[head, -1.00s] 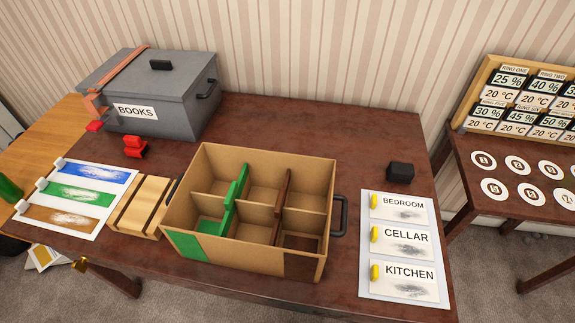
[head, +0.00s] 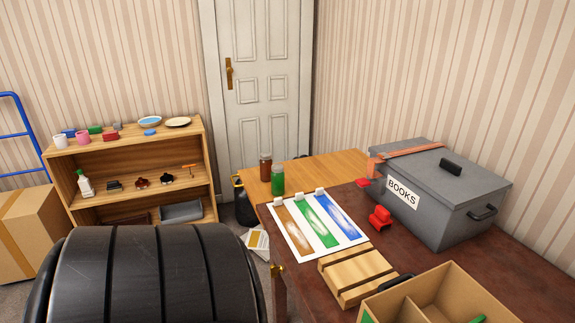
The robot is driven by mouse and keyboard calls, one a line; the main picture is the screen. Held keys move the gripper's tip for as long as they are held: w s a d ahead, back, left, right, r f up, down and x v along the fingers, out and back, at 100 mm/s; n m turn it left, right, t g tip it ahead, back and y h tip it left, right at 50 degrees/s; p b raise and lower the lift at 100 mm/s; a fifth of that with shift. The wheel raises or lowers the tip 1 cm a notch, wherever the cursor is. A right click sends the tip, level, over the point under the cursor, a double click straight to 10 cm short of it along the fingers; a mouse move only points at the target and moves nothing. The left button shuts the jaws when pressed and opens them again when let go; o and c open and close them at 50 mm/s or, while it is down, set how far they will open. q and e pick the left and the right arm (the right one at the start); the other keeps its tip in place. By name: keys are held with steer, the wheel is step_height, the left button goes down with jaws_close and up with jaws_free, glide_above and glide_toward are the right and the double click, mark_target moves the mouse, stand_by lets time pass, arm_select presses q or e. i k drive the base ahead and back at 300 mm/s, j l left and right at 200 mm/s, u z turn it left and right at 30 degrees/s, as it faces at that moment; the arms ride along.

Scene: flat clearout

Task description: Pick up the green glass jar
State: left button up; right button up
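The green glass jar (head: 278,180) stands upright on the light wooden table, near its front edge and just behind the sheet with colour swatches. A brown jar (head: 265,168) stands close behind it, slightly to the left. Neither of my grippers is in the head view, so I cannot see whether they are open or shut. Nothing touches the green jar.
A swatch sheet (head: 290,246), a slatted wooden block (head: 350,278), a divided box (head: 450,285) and a grey BOOKS box (head: 440,190) are on the dark table. A shelf (head: 130,150) stands left. A large black ribbed object (head: 150,275) fills the lower left.

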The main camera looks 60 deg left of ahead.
mark_target(278, 174)
steer(key=u, duration=2.2)
steer(key=z, duration=1.65)
steer(key=u, duration=1.65)
steer(key=i+j+z, duration=0.1)
steer(key=z, duration=0.3)
steer(key=i+j+z, duration=0.2)
steer(key=z, duration=0.2)
steer(key=i+j+z, duration=0.2)
steer(key=z, duration=0.25)
